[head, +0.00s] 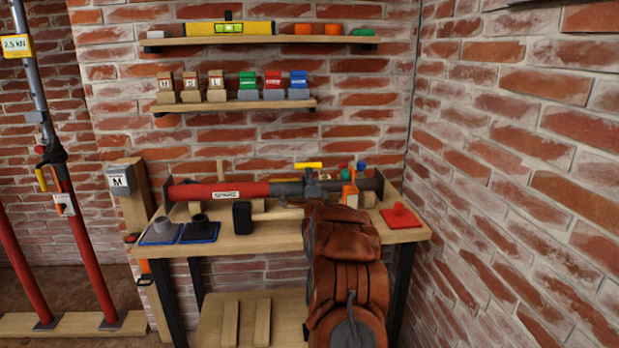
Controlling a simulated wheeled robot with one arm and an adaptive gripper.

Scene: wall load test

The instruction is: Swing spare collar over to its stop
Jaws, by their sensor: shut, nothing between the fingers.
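The spare prop (224,192) is a red tube labelled SPARE, lying level across the workbench on wooden rests. Its dark grey collar (313,189) sits right of the red tube. A yellow handle (308,165) stands out above the collar, its bar lying crosswise. A grey inner tube continues to the right. An orange tag-like piece (350,190) is at the tube just right of the collar; I cannot tell if it is a stop. My brown-covered arm rises in front of the bench and hides part of its front edge. My gripper does not show.
The workbench (270,236) also holds a black block (242,218), blue pads (199,233) with grey feet and a red pad (401,218) with a knob. Upright red props (88,250) stand left. A brick wall (530,180) closes the right side. Shelves (235,104) hang above.

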